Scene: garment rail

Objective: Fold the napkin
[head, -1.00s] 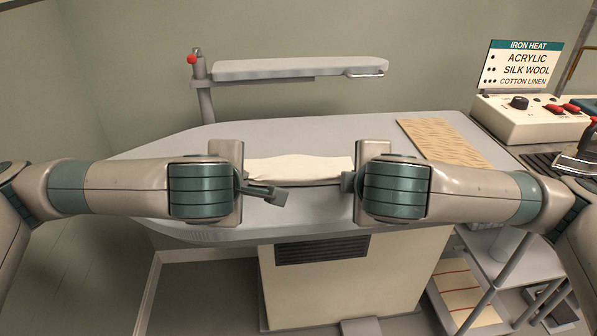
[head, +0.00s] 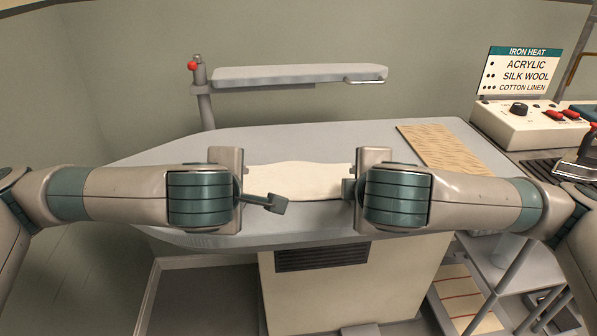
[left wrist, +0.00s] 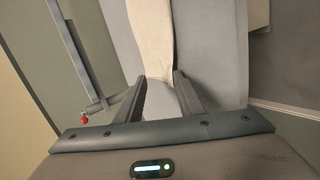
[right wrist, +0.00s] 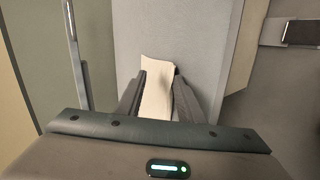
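The cream napkin (head: 300,178) lies on the grey ironing board, as a strip running left to right between my two grippers. It also shows in the left wrist view (left wrist: 154,35) and in the right wrist view (right wrist: 156,95). My left gripper (left wrist: 161,78) is open at the napkin's left end, the fingers on either side of it with a gap between them. My right gripper (right wrist: 160,74) is open at the right end, the napkin's end between its spread fingers. In the head view the gripper bodies hide both napkin ends. Contact with the fingers cannot be told.
The ironing board (head: 300,137) is clear behind the napkin. A narrow sleeve board (head: 300,76) on a post with a red knob (head: 192,66) stands over its back. A woven tan mat (head: 445,147) lies right. Beyond are a control box (head: 520,122) and an iron (head: 584,160).

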